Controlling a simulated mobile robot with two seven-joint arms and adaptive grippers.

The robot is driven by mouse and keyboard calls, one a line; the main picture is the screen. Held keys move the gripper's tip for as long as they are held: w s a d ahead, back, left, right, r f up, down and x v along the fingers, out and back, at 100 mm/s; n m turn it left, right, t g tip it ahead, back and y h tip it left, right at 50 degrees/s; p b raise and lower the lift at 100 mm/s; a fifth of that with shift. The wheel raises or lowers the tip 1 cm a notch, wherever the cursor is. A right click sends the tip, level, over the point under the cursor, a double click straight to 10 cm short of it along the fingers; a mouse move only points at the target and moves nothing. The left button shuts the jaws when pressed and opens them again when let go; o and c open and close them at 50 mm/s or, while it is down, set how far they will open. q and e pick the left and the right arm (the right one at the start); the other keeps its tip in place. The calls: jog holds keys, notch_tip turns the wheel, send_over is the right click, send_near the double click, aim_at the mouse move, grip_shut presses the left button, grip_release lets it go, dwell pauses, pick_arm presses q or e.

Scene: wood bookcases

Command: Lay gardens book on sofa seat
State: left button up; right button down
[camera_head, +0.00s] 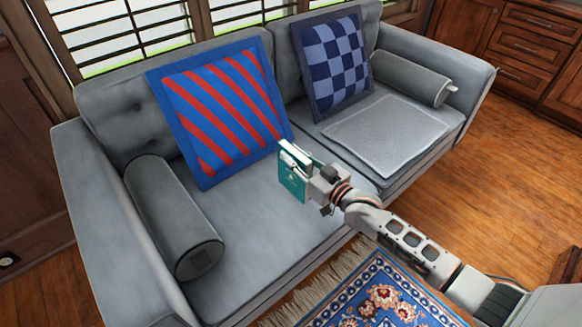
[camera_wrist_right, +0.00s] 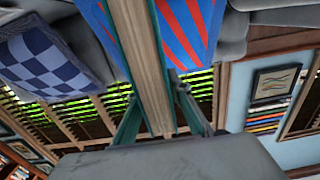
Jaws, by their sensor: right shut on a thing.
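The gardens book is a teal book (camera_head: 291,183), held in my right gripper (camera_head: 312,172) above the front middle of the grey sofa seat (camera_head: 250,225). In the right wrist view the book (camera_wrist_right: 150,65) stands edge-on between the two fingers of my right gripper (camera_wrist_right: 155,115), its pale page edges facing the camera and teal covers at both sides. The fingers are shut on it. The book looks upright rather than flat, and I cannot tell its exact height over the seat. My left gripper is out of view.
A red-and-blue striped cushion (camera_head: 220,110) and a checkered cushion (camera_head: 334,60) lean on the sofa back. Grey bolsters lie at the left (camera_head: 172,215) and right (camera_head: 410,78) ends. A grey flat pad (camera_head: 385,133) covers part of the right seat. The left seat's front is bare.

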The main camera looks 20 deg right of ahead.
jog(key=shift+w, duration=0.1)
jog(key=shift+f, duration=0.3)
notch_tip(320, 180, down, 4)
jog(key=shift+r+b, duration=0.1)
jog(key=shift+b, duration=0.85)
jog(key=c, duration=2)
grip_release()
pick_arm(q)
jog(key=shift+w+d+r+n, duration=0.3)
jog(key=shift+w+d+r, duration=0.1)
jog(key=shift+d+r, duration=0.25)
pick_arm(e)
jog(key=shift+o, duration=0.8)
